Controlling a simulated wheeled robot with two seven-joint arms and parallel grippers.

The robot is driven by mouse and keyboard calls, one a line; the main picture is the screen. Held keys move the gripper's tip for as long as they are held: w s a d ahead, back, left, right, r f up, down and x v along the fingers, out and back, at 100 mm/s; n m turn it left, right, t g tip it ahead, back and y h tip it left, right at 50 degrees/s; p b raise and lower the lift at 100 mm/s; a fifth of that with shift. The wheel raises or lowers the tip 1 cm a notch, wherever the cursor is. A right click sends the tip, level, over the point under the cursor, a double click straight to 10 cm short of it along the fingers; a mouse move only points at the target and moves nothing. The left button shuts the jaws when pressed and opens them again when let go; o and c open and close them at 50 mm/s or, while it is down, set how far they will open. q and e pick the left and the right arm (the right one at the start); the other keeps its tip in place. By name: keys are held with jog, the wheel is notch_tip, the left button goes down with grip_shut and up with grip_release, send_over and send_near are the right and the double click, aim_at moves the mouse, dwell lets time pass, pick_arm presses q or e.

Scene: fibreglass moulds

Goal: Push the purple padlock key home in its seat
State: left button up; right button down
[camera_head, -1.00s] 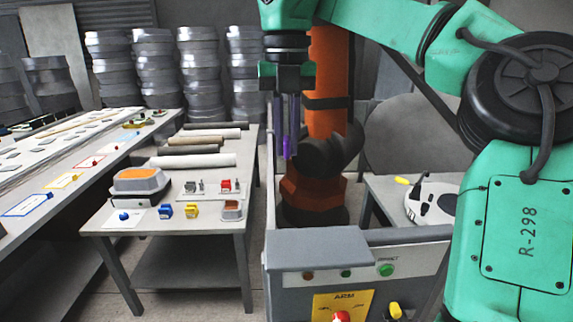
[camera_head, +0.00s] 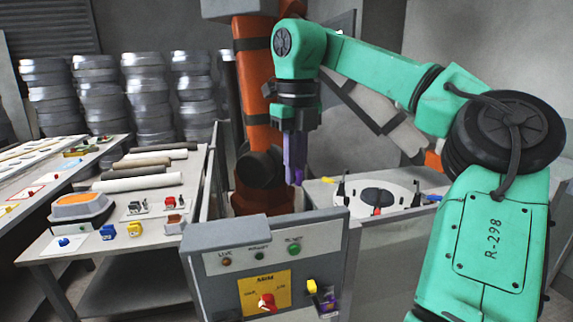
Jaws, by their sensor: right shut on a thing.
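My right gripper (camera_head: 296,165) points down in the head view, above and behind the control box. It is shut on a long purple piece (camera_head: 293,148), which looks like the purple padlock key; its lower end hangs free in the air. A small dark purple part (camera_head: 329,304) shows at the right of the box's front, beside a yellow key-like piece (camera_head: 312,287). I cannot tell if this purple part is the key's seat. The held piece is well apart from it. My left gripper is not in view.
The control box (camera_head: 230,236) has lamps, a green button (camera_head: 294,248) and a red knob (camera_head: 266,302) on a yellow plate. An orange robot arm (camera_head: 256,110) stands behind it. A table (camera_head: 40,245) with small padlocks and rolls is at left; a white round fixture (camera_head: 375,198) is at right.

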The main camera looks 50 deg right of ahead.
notch_tip(320, 180, down, 14)
jog(key=d+n, duration=0.1)
jog(key=n, duration=0.9)
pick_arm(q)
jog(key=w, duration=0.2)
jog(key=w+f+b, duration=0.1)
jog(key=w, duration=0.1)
pick_arm(e)
jog(key=w+a+f+n, duration=0.2)
jog(key=w+a+n, duration=0.2)
jog(key=a+n, duration=0.7)
jog(key=w+a+f+n, duration=0.2)
jog(key=w+a+n, duration=0.1)
jog(key=a+n, duration=0.9)
jog(key=n, duration=0.3)
jog(key=shift+w+a+f+n, duration=0.2)
jog(key=shift+w+f+n, duration=0.1)
jog(key=shift+w, duration=0.1)
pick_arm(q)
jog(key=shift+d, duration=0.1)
pick_arm(e)
jog(key=shift+d, duration=0.1)
